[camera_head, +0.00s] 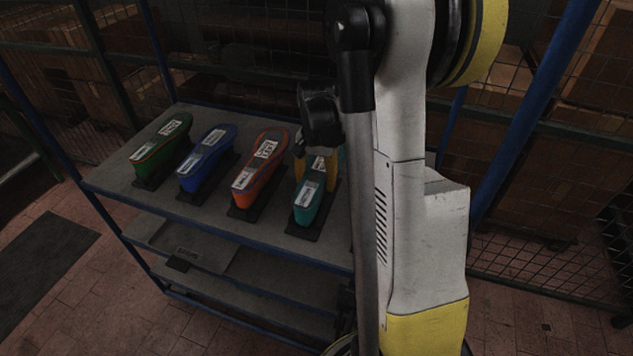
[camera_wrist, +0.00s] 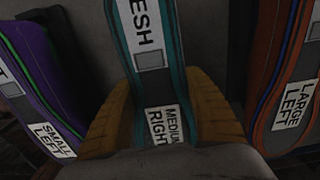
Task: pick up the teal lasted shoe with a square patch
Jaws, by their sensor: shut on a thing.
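The teal lasted shoe (camera_wrist: 150,92) is in the middle of the wrist view. It bears a grey square patch, a white label ending in "ESH" and another reading "MEDIUM RIGHT". My gripper (camera_wrist: 160,88) is shut on it, with one yellow finger against each side. In the head view the teal shoe (camera_head: 307,211) is at the right end of the visible row, over a dark pad. My gripper (camera_head: 316,168) comes down on its far part and hides some of it. I cannot tell whether the shoe touches the pad.
An orange shoe (camera_head: 259,172), a blue shoe (camera_head: 205,158) and a green shoe (camera_head: 160,147) stand to the left on the grey rack top (camera_head: 111,180). A purple shoe (camera_wrist: 38,85) is close on the other side in the wrist view. Mesh fencing stands behind.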

